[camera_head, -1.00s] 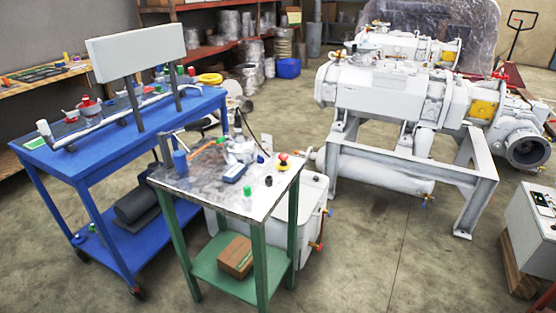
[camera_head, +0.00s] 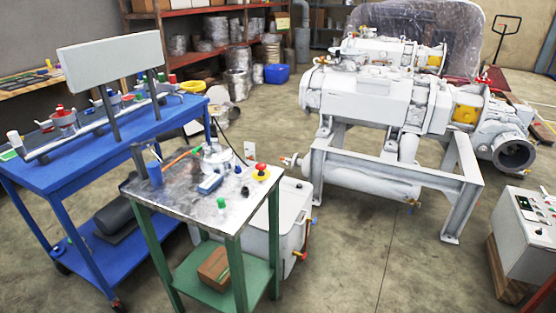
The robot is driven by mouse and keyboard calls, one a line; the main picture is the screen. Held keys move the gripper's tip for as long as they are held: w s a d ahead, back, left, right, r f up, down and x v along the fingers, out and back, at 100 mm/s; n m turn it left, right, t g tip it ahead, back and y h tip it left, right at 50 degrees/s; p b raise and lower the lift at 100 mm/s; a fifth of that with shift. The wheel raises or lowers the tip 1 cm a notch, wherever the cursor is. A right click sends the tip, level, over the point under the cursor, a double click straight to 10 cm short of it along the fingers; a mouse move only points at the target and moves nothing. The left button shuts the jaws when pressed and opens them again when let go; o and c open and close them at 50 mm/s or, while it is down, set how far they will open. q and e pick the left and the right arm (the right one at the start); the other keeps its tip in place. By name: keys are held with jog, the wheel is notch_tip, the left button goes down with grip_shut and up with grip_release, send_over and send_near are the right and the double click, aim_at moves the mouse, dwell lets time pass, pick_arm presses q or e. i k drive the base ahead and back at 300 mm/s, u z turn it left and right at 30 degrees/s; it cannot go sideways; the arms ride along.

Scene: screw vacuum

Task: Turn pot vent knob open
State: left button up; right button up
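A silver metal pot (camera_head: 218,158) stands on the steel top of the green-legged table (camera_head: 190,207), towards its back edge. It is small in view, and I cannot make out a vent knob on it for certain or how such a knob is turned. Small dark knob-like pieces (camera_head: 245,191) stand to the right of the pot. Neither of my grippers is in view.
A blue workbench (camera_head: 120,138) with a white board stands left of the table. A white tank (camera_head: 290,215) is right behind the table. A large white vacuum pump (camera_head: 370,92) on a grey frame stands beyond. A control cabinet (camera_head: 528,235) is at right. The floor in front of the pump is clear.

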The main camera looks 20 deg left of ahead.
aim_at(238, 169)
jog(key=i, duration=0.8)
jog(key=u, duration=1.55)
